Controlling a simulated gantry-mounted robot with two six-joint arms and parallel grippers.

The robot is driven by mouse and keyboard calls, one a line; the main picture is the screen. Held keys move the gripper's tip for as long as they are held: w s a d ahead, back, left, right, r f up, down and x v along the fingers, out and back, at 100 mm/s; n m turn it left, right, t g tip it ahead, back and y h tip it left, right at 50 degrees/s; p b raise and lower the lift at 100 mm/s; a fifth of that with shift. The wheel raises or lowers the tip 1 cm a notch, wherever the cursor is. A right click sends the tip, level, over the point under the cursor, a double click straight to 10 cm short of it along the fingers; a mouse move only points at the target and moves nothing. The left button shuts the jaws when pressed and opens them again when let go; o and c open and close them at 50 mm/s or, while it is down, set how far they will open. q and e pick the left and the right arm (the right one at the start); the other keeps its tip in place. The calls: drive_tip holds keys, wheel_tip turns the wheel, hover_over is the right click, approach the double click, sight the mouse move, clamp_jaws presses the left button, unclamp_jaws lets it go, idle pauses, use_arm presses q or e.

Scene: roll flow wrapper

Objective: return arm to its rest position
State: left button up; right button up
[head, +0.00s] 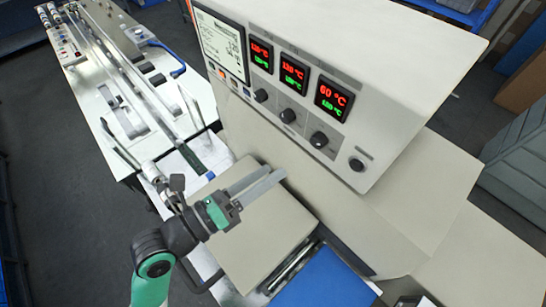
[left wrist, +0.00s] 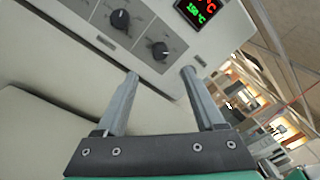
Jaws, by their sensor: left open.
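My left gripper (head: 262,184) is in front of the wrapper's control panel (head: 280,88), above a beige machine cover (head: 262,232). Its two grey fingers are apart with nothing between them. In the left wrist view, the open fingers (left wrist: 160,85) point toward the panel's dark knobs, with a clear gap between the tips. My left arm comes up from the lower left in the head view. My right gripper does not show in either view.
The panel has a white screen (head: 220,43), red and green temperature displays (head: 293,74) and several knobs (head: 319,139). A long infeed conveyor (head: 128,90) runs to the upper left. A blue surface (head: 325,280) lies at the bottom. Dark open floor (head: 60,200) is at the left.

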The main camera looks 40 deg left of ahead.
use_arm(q)
drive_tip(key=w+d+r+t+h+p, duration=0.1)
drive_tip(key=w+d+r+t+p, duration=0.15)
drive_tip(key=r, duration=1.15)
drive_tip(key=w+d+r+t+h+p, duration=0.15)
drive_tip(key=r+p, duration=0.25)
drive_tip(key=r, duration=1)
drive_tip(key=s+a+r+n+t+y+p, duration=0.1)
drive_tip(key=a+r+n+t+y, duration=0.1)
drive_tip(key=r+n, duration=0.6)
drive_tip(key=s+a+r+n+t+y+p, duration=0.1)
drive_tip(key=r+n, duration=0.8)
drive_tip(key=n, duration=1.1)
drive_tip(key=s+a+t+y, duration=0.1)
drive_tip(key=t+y, duration=0.1)
drive_tip(key=shift+s+r+n+t, duration=0.2)
drive_tip(key=shift+s+n+t, duration=0.05)
drive_tip(key=shift+n+t, duration=0.15)
